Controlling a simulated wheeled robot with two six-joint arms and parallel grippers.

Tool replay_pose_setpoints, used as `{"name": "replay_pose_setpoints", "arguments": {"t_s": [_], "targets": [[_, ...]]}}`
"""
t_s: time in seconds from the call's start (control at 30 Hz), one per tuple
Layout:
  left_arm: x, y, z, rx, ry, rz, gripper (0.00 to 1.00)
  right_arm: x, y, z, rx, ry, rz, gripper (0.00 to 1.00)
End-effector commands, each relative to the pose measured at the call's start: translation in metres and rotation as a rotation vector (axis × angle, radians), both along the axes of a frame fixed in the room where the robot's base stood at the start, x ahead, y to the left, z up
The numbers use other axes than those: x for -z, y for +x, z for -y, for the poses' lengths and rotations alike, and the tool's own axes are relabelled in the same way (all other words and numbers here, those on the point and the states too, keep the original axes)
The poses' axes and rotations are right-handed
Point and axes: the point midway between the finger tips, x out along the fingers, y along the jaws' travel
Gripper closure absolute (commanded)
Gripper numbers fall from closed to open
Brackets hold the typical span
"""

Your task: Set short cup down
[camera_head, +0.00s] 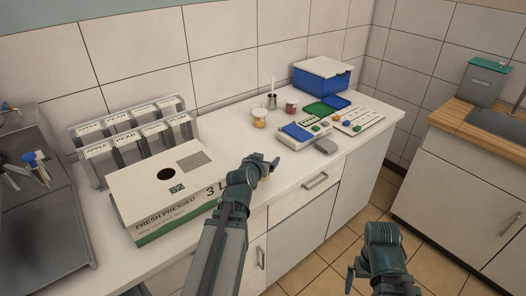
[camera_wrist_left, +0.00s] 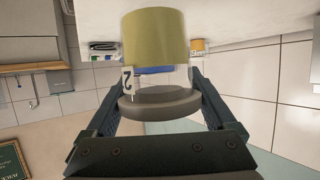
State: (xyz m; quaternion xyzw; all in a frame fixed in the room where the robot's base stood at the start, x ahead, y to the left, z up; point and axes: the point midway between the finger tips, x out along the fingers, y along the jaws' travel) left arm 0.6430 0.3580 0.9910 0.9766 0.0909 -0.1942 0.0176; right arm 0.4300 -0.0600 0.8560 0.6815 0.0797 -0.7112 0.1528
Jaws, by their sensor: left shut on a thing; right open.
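My left gripper (camera_head: 264,164) is over the front part of the white counter (camera_head: 225,135), right of the juice box. In the left wrist view my left gripper (camera_wrist_left: 159,80) is shut on a short cup (camera_wrist_left: 155,38) with a wide yellow band, a white label strip and a grey round end. In the head view the cup is mostly hidden behind the gripper; I cannot tell whether it touches the counter. My right gripper (camera_head: 358,272) is open and empty, low in front of the counter, over the floor.
A carton (camera_head: 165,190) marked "FRESH PRESSED" stands left of my left gripper, with labelled dispensers (camera_head: 130,135) behind it. A scale-like device (camera_head: 305,138), a card tray (camera_head: 358,120) and a blue box (camera_head: 322,76) are to the right.

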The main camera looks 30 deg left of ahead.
Motion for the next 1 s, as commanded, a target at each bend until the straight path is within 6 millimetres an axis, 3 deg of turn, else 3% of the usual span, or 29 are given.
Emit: {"name": "replay_pose_setpoints", "arguments": {"t_s": [0.37, 0.67, 1.0], "targets": [[-0.003, -0.011, 0.007, 0.001, -0.001, 0.001, 0.8, -0.003, 0.0, 0.0, 0.0, 0.0, 0.0, 0.0], [-0.028, -0.011, 0.007, 0.001, -0.001, 0.0, 0.8, -0.028, 0.0, 0.0, 0.0, 0.0, 0.0, 0.0], [-0.025, -0.011, 0.007, 0.001, -0.001, 0.0, 0.8, -0.025, 0.0, 0.0, 0.0, 0.0, 0.0, 0.0]]}}
